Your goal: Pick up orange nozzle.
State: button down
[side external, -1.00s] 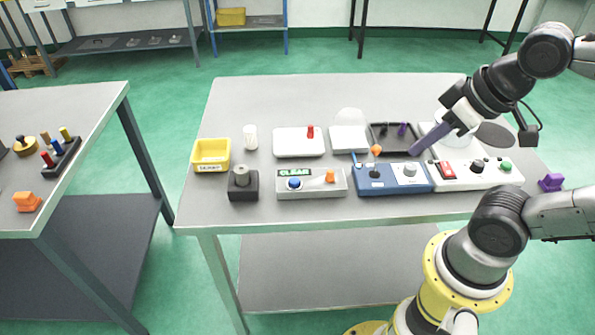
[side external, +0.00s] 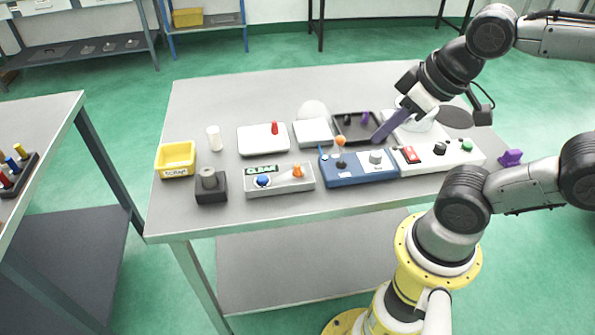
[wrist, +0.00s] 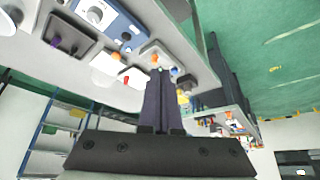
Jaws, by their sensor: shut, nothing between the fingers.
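An orange nozzle-like piece (side external: 298,171) stands on the right part of the light-grey tray (side external: 278,189) with a green "CLEAN" label. A blue round piece (side external: 263,181) sits at the tray's left. In the wrist view the orange piece (wrist: 156,58) shows just beyond my fingertips, partly hidden. My gripper (side external: 376,140) is shut and empty, its long dark fingers pointing down and left above the table behind the blue box. It is well to the right of the orange piece. In the wrist view the fingers (wrist: 160,72) lie together.
A black tray (side external: 340,133), white trays, a yellow bin (side external: 176,159) and a dark block (side external: 211,188) share the table. The table's front strip is clear.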

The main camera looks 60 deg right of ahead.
jog(key=c, duration=0.7)
grip_release()
jog(key=w+r+n+g, duration=0.1)
jog(key=w+r+n, duration=0.45)
jog(key=n, duration=0.75)
jog(key=n+g, duration=0.4)
jog(key=n, duration=0.3)
send_over(297, 165)
notch_tip(297, 165, down, 17)
jog(key=shift+s+d, duration=0.1)
jog(key=shift+f, duration=3.1)
